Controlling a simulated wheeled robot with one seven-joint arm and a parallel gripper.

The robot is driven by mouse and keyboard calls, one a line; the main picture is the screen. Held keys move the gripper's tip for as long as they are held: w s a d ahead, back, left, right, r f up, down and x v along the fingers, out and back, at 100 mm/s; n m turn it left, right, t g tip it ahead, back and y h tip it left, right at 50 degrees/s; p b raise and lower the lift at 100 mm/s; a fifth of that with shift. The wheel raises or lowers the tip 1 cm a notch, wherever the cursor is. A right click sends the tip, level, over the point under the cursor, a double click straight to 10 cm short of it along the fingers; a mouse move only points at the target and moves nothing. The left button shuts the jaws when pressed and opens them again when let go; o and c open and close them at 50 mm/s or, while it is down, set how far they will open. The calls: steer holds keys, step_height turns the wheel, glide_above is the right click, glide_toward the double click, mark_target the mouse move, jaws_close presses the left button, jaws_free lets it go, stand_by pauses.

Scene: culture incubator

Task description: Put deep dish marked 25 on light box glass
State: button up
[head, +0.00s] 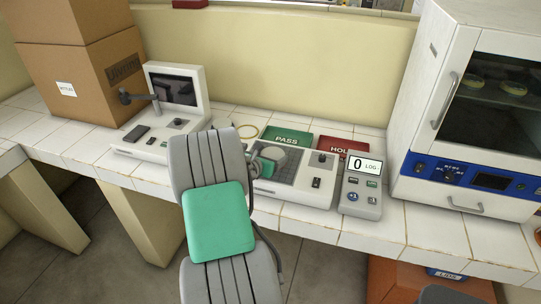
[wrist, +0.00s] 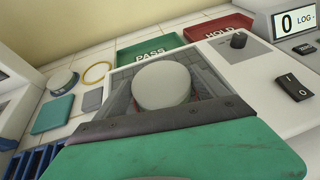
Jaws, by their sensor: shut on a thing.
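A pale round dish (wrist: 162,84) sits in front of my gripper in the wrist view. It also shows in the head view (head: 274,158), partly behind the gripper. No number can be read on it. My gripper (head: 262,168) is shut on this dish, over the light box. The light box (head: 315,172) is a white case with a dark gridded glass (head: 291,172) and a black knob. The dish is over the glass area; whether its underside touches the glass is hidden. The green gripper body covers the lower part of the wrist view.
Behind the light box lie a green PASS tray (head: 287,138) and a red HOLD tray (head: 334,146). A counter reading 0 (head: 362,187) stands to the right, then the incubator (head: 470,110). A screen device (head: 172,100) and boxes (head: 85,70) are at left.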

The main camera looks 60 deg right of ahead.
steer(key=shift+f, duration=0.1)
steer(key=o, duration=1.5)
steer(key=shift+c, duration=0.2)
